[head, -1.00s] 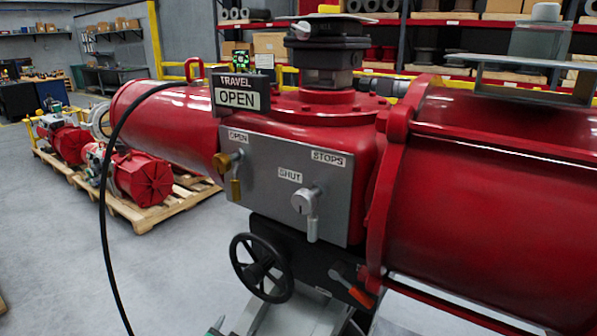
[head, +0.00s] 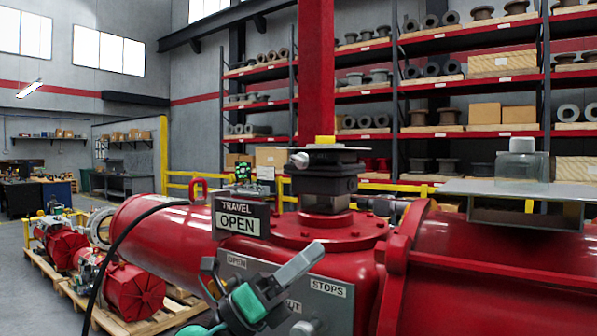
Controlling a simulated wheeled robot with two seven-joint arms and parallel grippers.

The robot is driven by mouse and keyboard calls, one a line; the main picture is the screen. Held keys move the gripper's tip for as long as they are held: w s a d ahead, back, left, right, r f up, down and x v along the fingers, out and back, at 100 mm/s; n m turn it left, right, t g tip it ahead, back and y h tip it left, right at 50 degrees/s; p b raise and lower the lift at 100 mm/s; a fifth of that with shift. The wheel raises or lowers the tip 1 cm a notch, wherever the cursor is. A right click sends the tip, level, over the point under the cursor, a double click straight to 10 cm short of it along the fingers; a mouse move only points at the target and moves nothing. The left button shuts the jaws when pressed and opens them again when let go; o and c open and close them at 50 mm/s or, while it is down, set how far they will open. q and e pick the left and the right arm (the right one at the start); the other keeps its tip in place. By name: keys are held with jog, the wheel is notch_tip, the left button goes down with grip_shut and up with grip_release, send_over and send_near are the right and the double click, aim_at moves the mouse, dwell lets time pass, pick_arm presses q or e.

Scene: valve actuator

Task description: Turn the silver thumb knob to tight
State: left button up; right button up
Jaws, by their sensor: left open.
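A small silver knob (head: 299,160) sticks out to the left from the black housing (head: 325,182) on top of the red actuator. Another silver knob (head: 304,327) shows at the bottom of the grey panel (head: 333,306), partly cut by the frame edge. My left gripper (head: 262,262), grey with teal parts, is open in front of the panel, below the upper knob and apart from it. It hides much of the panel, including part of the SHUT label and most of the brass stop. My right gripper is out of view.
A TRAVEL OPEN sign (head: 240,218) stands left of the housing, above my left gripper. A black cable (head: 130,229) curves down at the left. A flat grey shelf (head: 520,190) with a clear container (head: 521,160) is at the right. Space above the actuator's left side is clear.

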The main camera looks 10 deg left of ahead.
pick_arm(q)
notch_tip(320, 180, up, 3)
jog(key=w+d+m+g+y, duration=0.2)
jog(key=m+y, duration=0.1)
jog(key=m, duration=0.1)
jog(key=n+t+y, duration=0.2)
jog(key=t+y, duration=0.6)
jog(key=y, duration=0.5)
send_near(297, 159)
jog(key=p+x, duration=0.6)
jog(key=x, duration=0.3)
jog(key=shift+w+d+r, duration=0.1)
jog(key=shift+w, duration=0.1)
jog(key=shift+w+d, duration=0.2)
jog(key=shift+w, duration=0.35)
jog(key=c, duration=1)
